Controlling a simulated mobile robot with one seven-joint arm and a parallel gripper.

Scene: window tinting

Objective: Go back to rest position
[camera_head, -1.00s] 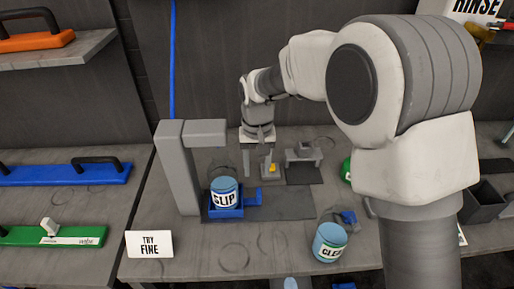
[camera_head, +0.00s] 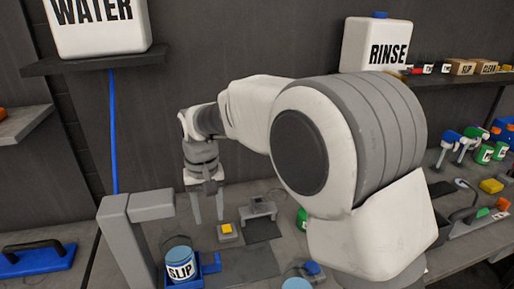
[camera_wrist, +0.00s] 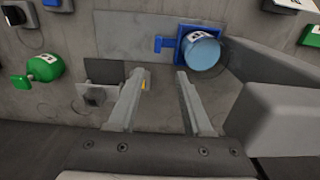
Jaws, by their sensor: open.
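My gripper (camera_head: 208,207) is open and empty, pointing down above the back of the workbench. In the wrist view its two fingers (camera_wrist: 160,85) stand apart with bare grey bench between them. A small grey block with a yellow top (camera_head: 227,230) stands just right of the fingers in the head view. In the wrist view it is mostly hidden behind a finger, with only a bit of yellow showing. The blue-lidded SLIP tub (camera_head: 180,262) sits in a blue holder (camera_head: 211,263), which also shows in the wrist view (camera_wrist: 184,43).
A grey post with an overhanging arm (camera_head: 128,235) stands left of the tub. A small grey stand (camera_head: 258,209) is right of the yellow-topped block. WATER (camera_head: 98,25) and RINSE (camera_head: 372,45) containers stand on shelves. Spray bottles (camera_head: 462,145) crowd the right bench.

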